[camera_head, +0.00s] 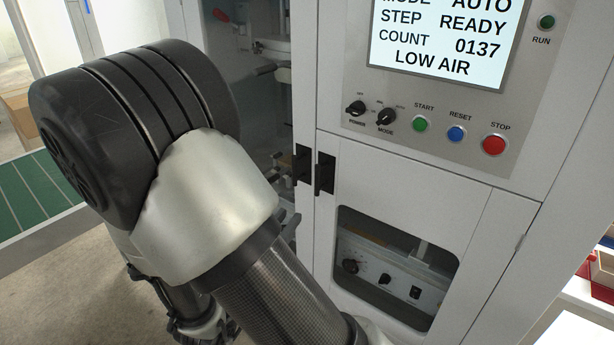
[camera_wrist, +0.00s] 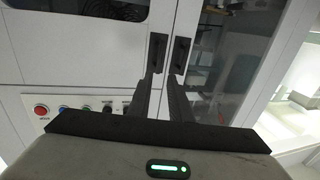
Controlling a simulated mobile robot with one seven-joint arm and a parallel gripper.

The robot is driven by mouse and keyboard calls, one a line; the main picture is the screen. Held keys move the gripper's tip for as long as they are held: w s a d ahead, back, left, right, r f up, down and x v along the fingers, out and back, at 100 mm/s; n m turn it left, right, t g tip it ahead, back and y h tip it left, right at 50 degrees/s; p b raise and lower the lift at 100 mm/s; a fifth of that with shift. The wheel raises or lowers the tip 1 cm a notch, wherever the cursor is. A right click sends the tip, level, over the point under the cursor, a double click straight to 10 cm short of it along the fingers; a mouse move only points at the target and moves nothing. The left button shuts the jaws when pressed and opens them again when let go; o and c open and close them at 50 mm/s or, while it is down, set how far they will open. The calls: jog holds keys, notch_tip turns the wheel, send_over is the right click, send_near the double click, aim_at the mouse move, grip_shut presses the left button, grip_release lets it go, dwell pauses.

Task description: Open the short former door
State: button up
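The short former door (camera_head: 400,215) is the white panel with a dark window below the control panel. It looks shut in the head view. Its black handle (camera_head: 325,173) is at its upper left edge, beside the similar handle (camera_head: 302,163) of the tall glass door. In the wrist view the machine appears inverted; the short door (camera_wrist: 90,55) is upper left with its handle (camera_wrist: 157,50). My gripper (camera_wrist: 164,76) points at the two handles, its black fingers apart with nothing visible between them. Contact with a handle cannot be told. The head view hides my gripper behind my arm.
The tall glass door (camera_head: 265,110) stands left of the short door. The control panel (camera_head: 440,110) has a screen reading LOW AIR, knobs and buttons. A green conveyor (camera_head: 35,195) is at left. A white shelf with boxes (camera_head: 602,265) is at right.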

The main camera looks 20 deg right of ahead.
aim_at(316, 181)
jog(key=p+x, duration=0.1)
jog(key=x, duration=1.6)
jog(key=shift+w, duration=0.1)
grip_shut()
